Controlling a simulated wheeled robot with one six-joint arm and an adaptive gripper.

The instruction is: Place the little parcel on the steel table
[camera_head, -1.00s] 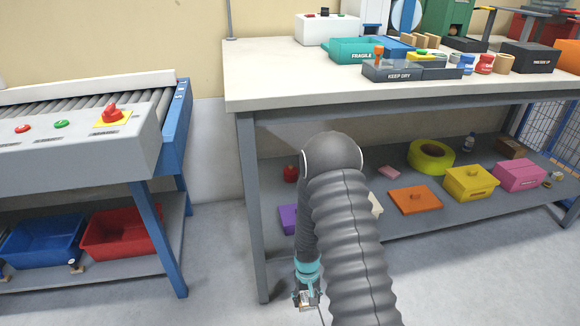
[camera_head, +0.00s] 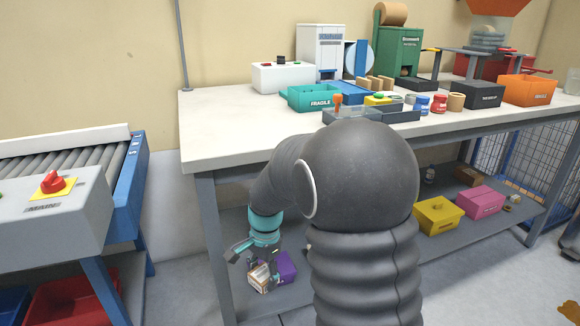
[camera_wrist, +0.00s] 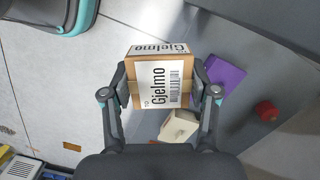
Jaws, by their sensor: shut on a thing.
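The little parcel (camera_wrist: 160,78) is a small brown cardboard box with a white label reading "Gjelmo" and a barcode. My gripper (camera_wrist: 160,92) is shut on it, one finger against each side, in the wrist view. In the head view my gripper (camera_head: 252,262) and the parcel (camera_head: 263,277) are low in front of the table's left part, below the tabletop. The table (camera_head: 222,122) has a pale top, grey legs and a lower shelf. My arm hides part of its front and shelf.
The tabletop's left front is clear. A teal "FRAGILE" bin (camera_head: 312,98), a white box (camera_head: 283,77) and several small items stand further back and right. A purple box (camera_head: 286,266) and a yellow box (camera_head: 437,216) sit on the lower shelf. A roller conveyor (camera_head: 75,165) stands at left.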

